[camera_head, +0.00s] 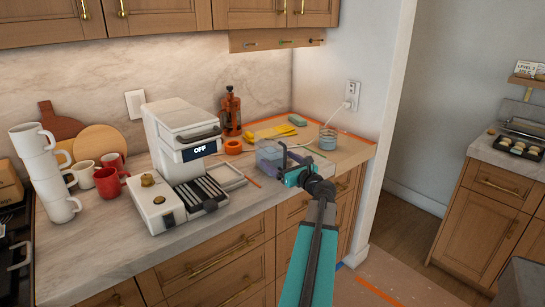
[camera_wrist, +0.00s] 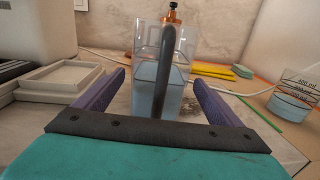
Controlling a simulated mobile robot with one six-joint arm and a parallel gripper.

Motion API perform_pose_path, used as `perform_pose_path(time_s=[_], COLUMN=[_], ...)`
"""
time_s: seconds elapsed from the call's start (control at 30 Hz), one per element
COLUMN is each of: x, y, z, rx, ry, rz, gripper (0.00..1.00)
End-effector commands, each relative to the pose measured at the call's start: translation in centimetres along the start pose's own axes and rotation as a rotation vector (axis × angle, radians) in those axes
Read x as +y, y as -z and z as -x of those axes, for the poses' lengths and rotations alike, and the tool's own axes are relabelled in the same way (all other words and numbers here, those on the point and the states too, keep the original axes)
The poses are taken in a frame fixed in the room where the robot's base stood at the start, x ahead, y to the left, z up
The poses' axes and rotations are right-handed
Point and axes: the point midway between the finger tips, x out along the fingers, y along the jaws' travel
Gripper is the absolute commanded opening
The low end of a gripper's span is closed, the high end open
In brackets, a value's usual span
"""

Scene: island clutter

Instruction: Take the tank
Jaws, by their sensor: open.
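The tank (camera_head: 268,155) is a clear box with bluish liquid in it, standing on the counter right of the white coffee machine. In the wrist view the tank (camera_wrist: 147,88) stands upright straight ahead, with a dark curved handle on its near side. My gripper (camera_head: 287,165) is at the tank's near right side in the head view. In the wrist view my gripper (camera_wrist: 160,85) is open, its two purple fingers left and right of the tank with gaps visible on both sides.
The coffee machine (camera_head: 182,140) marked OFF and a pale tray (camera_wrist: 65,85) are left of the tank. A beaker (camera_head: 328,139) of blue liquid stands right. Mugs (camera_head: 110,180) stand far left.

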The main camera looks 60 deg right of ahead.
Motion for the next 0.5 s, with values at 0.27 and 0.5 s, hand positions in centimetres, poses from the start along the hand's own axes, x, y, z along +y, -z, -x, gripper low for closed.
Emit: perform_pose_path(time_s=[0.27,0.5], x=[0.0,0.0], y=[-0.1,-0.1], z=[-1.9,-4.4], rx=[0.0,0.0], ry=[-0.002,-0.001], rz=[0.0,0.001], gripper=[0.89,0.89])
